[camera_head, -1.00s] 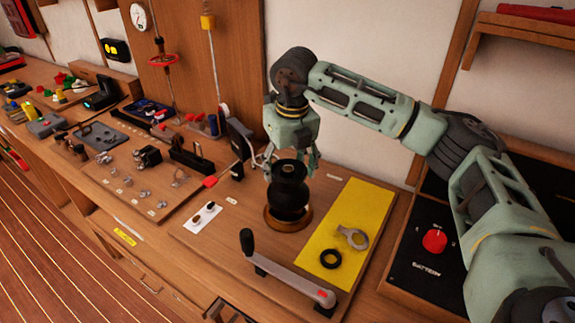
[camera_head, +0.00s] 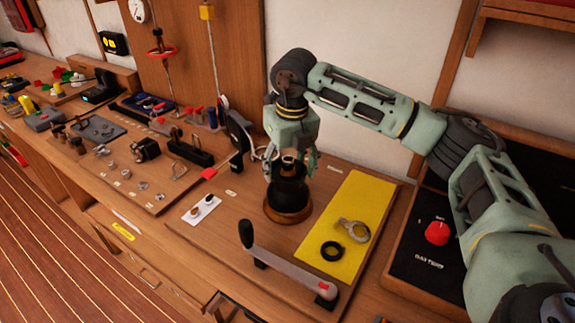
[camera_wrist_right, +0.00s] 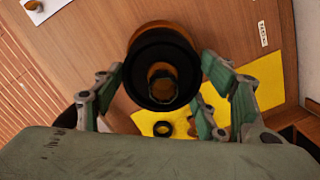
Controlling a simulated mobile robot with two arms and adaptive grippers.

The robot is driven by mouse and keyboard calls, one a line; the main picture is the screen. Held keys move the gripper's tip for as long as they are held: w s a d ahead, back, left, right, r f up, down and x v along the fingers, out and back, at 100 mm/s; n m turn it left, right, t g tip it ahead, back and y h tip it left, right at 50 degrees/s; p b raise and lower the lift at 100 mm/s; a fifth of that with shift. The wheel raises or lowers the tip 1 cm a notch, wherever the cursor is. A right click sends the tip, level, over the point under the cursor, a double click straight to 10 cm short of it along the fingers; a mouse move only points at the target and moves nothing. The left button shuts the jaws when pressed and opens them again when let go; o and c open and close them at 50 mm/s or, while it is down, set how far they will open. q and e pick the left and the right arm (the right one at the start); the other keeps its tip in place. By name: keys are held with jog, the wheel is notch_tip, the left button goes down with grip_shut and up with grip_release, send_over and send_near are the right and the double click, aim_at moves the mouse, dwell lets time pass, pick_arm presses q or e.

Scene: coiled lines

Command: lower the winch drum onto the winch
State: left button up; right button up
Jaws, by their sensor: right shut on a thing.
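The black winch drum (camera_head: 288,192) is upright over the round bronze-brown winch base (camera_head: 287,215). A bronze spindle top (camera_head: 289,155) stands up through the drum. My right gripper (camera_head: 291,168) points down, with its fingers on either side of the drum's upper part, shut on it. In the right wrist view the drum (camera_wrist_right: 150,55) lies between the fingers (camera_wrist_right: 162,85), with the spindle in its central hole and a bronze edge of the base beyond. I cannot tell whether the drum is fully seated. My left gripper is not in view.
A winch handle (camera_head: 285,265) lies in front. A yellow mat (camera_head: 358,205) to the right holds a black ring (camera_head: 332,251) and a metal part (camera_head: 354,231). A white card (camera_head: 201,209) with small parts lies left. A battery panel (camera_head: 437,233) is at far right.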

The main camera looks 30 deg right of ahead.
jog(key=shift+f, duration=0.45)
jog(key=o, duration=1.3)
jog(key=shift+b, duration=0.3)
jog(key=shift+o, duration=0.2)
jog(key=o, duration=0.5)
notch_tip(320, 180, up, 5)
jog(key=p, duration=0.3)
